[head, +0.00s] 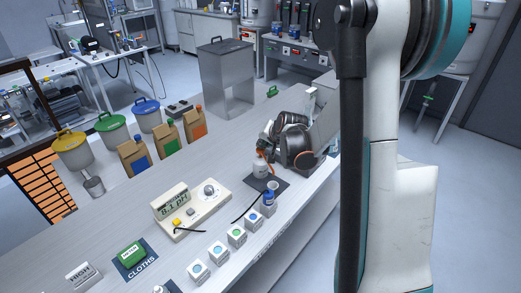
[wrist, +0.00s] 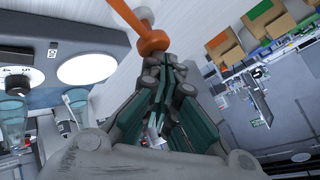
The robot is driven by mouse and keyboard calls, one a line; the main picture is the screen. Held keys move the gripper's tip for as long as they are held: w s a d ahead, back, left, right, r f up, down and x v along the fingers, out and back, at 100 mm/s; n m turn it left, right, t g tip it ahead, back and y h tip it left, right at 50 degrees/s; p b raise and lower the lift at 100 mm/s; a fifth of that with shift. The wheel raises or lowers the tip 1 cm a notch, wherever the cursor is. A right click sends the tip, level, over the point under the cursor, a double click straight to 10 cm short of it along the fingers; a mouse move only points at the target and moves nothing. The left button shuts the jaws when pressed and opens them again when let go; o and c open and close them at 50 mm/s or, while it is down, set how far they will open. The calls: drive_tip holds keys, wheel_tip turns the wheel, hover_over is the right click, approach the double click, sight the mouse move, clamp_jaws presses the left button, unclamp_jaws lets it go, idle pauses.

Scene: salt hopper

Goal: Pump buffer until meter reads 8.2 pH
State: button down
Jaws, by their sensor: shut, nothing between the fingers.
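The pH meter (head: 190,208) stands on the bench in the head view, and its display (head: 173,200) reads 8.1 pH. A white bottle (head: 261,169) with an orange top stands on a dark mat (head: 274,183) to the right of the meter. My gripper (head: 266,145) is shut and empty, right at the bottle's top. In the wrist view an orange pump part (wrist: 152,42) with a pale end lies just beyond my closed fingertips (wrist: 155,62). I cannot tell whether they touch. A small blue-and-white container (head: 269,195) stands in front of the bottle.
Several small white boxes (head: 237,236) line the front edge. A green item lies on the cloths mat (head: 134,257). A dark cable runs from the meter toward the mat.

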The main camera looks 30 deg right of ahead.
drive_tip(key=shift+f+b, duration=0.4)
drive_tip(key=shift+f, duration=0.05)
idle(0.4)
drive_tip(key=shift+r, duration=0.1)
drive_tip(key=shift+r+p, duration=0.75)
drive_tip(key=shift+r, duration=0.3)
drive_tip(key=shift+r, duration=0.1)
drive_tip(key=shift+r+p, duration=1.6)
drive_tip(key=shift+r, duration=0.9)
drive_tip(key=shift+f, duration=0.1)
